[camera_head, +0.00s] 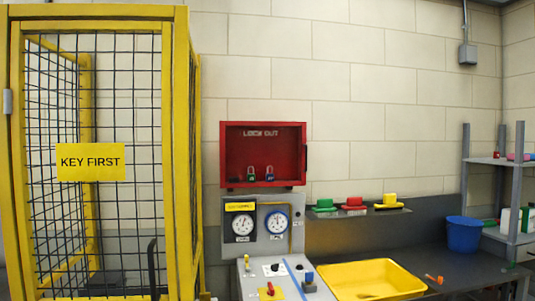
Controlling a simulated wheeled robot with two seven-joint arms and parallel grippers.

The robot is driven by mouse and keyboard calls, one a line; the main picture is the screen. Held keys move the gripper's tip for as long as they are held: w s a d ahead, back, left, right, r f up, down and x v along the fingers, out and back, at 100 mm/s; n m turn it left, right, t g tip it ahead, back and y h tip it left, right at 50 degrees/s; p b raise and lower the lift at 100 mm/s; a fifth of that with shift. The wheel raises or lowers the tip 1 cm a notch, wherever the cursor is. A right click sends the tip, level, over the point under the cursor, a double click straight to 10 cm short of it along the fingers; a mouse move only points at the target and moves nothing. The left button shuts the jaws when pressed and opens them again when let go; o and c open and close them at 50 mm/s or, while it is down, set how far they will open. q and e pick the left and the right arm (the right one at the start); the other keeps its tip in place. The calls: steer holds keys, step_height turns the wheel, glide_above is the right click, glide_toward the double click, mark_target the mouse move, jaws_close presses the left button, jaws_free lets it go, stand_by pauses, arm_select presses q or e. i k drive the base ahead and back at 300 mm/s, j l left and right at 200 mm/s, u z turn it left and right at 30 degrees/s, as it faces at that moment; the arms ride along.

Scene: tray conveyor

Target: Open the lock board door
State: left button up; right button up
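The lock board (263,183) is a red box on the wall at the centre, with "LOCK OUT" lettering on its back panel. A green padlock (251,176) and a dark blue padlock (270,176) show inside it. Its front looks see-through or uncovered; I cannot tell whether a clear door is across it. A small dark part (306,152) sits at its right edge; I cannot tell if it is a handle. Neither of my grippers is in view.
A yellow mesh cage with a "KEY FIRST" sign (90,162) stands at left. Below the board are a grey gauge panel (263,247) and a control console. A yellow tray (405,283) and blue bucket (464,235) are on the dark bench at right.

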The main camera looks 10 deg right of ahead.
mark_target(303, 182)
steer(key=u, duration=0.65)
steer(key=i+l+u, duration=0.2)
steer(key=l+u, duration=0.25)
steer(key=l, duration=0.3)
steer(key=l+u, duration=0.5)
steer(key=l, duration=0.3)
